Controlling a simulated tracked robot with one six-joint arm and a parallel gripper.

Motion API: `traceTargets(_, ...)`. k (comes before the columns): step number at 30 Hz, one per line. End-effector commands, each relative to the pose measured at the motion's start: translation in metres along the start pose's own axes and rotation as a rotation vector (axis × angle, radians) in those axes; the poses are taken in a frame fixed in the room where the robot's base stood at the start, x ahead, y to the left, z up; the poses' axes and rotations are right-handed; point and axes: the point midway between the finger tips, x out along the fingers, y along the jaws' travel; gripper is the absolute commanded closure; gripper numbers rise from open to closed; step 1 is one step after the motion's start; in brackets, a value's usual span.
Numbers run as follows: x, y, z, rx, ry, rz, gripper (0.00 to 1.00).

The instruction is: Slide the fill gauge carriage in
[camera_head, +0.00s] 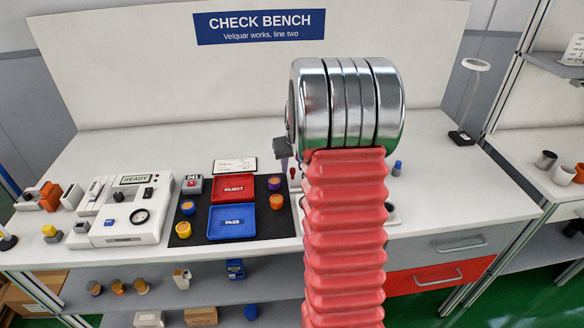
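A white gauge unit (126,215) with a screen reading READY, a round black dial and a small blue part stands at the left of the bench. A narrow white slotted piece (95,193) lies along its left side. I cannot tell which part is the carriage or how far in it sits. My arm, red bellows with a chrome joint, rises in the middle, well right of the unit. A dark grey block (282,148) at the chrome joint's left may belong to my gripper. The fingers are hidden behind my arm.
A black mat (256,222) holds a red REJECT tray (232,200), a blue PASS tray (232,230) and several small pots. Small parts, one an orange block (50,196), crowd the far left. A lamp (466,105) stands at the right. The bench's back strip is clear.

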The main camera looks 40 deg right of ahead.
Motion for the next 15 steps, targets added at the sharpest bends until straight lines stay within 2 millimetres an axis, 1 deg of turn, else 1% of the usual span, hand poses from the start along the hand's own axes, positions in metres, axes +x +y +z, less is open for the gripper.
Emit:
traceTargets(1, 0.0043, -0.0002, 0.0002, 0.000, -0.001, 0.000, 0.67)
traceTargets(4, 0.0091, -0.0002, 0.0001, 0.000, -0.001, 0.000, 0.67)
traceTargets(13, 0.0103, -0.0004, -0.0001, -0.001, 0.000, 0.000, 0.67)
traceTargets(15, 0.0102, -0.0005, -0.0001, -0.001, 0.000, 0.000, 0.71)
